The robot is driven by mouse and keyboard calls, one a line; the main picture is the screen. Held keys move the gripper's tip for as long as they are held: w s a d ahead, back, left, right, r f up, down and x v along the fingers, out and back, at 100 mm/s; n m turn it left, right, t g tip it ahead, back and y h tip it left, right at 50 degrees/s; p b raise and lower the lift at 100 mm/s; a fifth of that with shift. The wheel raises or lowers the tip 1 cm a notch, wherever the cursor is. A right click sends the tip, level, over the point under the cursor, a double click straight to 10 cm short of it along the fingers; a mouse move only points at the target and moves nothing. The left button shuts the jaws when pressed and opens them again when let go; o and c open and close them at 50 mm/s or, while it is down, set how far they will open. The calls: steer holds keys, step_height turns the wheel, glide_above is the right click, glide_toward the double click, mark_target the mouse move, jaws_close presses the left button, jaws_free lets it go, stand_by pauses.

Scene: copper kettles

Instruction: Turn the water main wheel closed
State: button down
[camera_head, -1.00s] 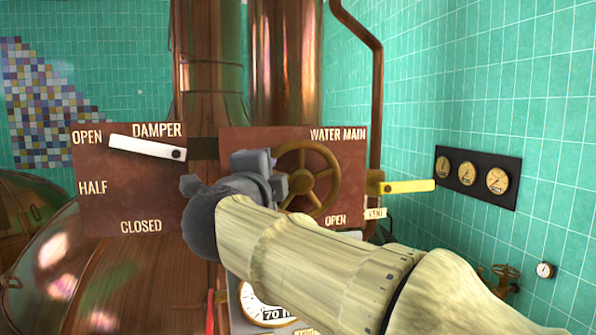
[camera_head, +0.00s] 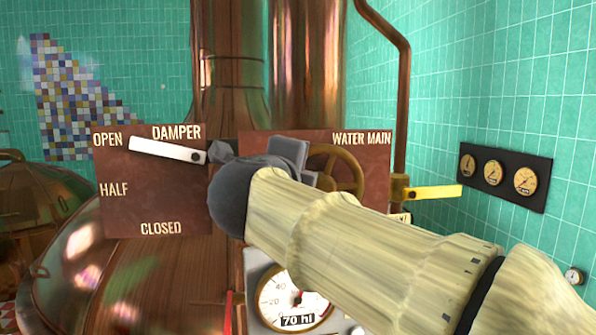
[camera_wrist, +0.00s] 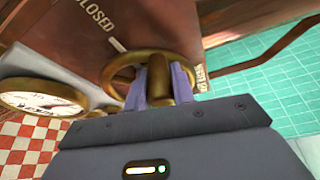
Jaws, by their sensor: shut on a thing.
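The brass water main wheel (camera_head: 361,170) is on a brown panel (camera_head: 375,190) lettered WATER MAIN, right of centre in the head view. My gripper (camera_wrist: 160,82) is shut on the wheel (camera_wrist: 111,72) at its near rim in the wrist view, with a finger on either side of a brass part. In the head view my wrist covers the wheel's left side, and the fingertips are hidden. The wrist view shows the word CLOSED (camera_wrist: 96,14) with a pale mark (camera_wrist: 118,45) near it, beside the wheel's rim.
A damper panel (camera_head: 150,200) with a white lever (camera_head: 165,150) is left of my wrist. A yellow lever (camera_head: 432,192) sticks out at the right. A round gauge (camera_head: 290,300) is below my arm. Copper pipes and vessels stand behind.

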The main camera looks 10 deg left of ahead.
steer(key=c, duration=1.2)
jaws_free()
steer(key=shift+d+r, duration=0.1)
steer(key=shift+d, duration=0.05)
steer(key=shift+s+b, duration=0.35)
steer(key=shift+s, duration=0.15)
steer(key=s+b, duration=0.2)
steer(key=s, duration=0.3)
steer(key=s+r+b, duration=0.1)
steer(key=s, duration=0.5)
steer(key=s+b, duration=0.2)
steer(key=s, duration=0.3)
steer(key=shift+s+a+r+b, duration=0.15)
steer(key=shift+s+a+b, duration=0.1)
steer(key=shift+b, duration=0.1)
steer(key=shift+w, duration=0.1)
